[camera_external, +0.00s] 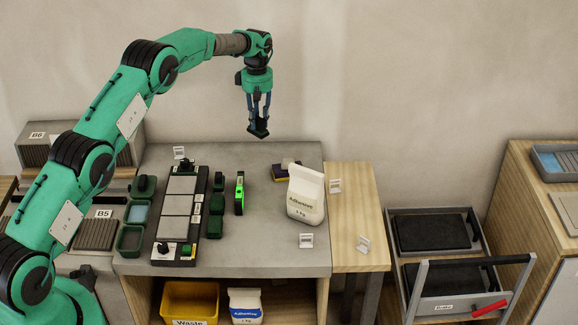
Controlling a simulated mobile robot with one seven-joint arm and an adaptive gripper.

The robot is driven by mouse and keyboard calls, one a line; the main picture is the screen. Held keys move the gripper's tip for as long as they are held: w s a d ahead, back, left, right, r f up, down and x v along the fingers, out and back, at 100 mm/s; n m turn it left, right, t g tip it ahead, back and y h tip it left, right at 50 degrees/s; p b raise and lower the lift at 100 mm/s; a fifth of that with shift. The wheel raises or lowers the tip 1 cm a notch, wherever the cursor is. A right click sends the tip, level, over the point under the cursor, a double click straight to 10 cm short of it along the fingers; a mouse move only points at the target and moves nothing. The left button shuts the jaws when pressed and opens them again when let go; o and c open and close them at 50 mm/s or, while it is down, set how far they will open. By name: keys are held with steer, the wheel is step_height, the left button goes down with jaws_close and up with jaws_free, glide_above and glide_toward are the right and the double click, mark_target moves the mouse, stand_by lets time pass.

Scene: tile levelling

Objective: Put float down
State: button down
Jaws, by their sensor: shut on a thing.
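My gripper (258,122) is raised above the back of the grey worktop (265,235), pointing down. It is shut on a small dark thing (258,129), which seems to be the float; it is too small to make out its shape. The held thing is clear of the worktop. A dark and yellow block (286,172) lies on the worktop below and to the right, partly hidden by the white adhesive bag (306,195).
Bare worktop lies between the green tool and the bag. A wooden side surface (355,220) adjoins at right.

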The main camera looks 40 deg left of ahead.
mark_target(259, 134)
steer(key=shift+f, duration=0.1)
stand_by(0.3)
steer(key=shift+f, duration=3)
steer(key=shift+f, duration=0.1)
steer(key=shift+f, duration=1.8)
steer(key=shift+f, duration=0.15)
steer(key=c, duration=1.5)
jaws_free()
step_height(259, 134, up, 12)
steer(key=shift+r, duration=0.15)
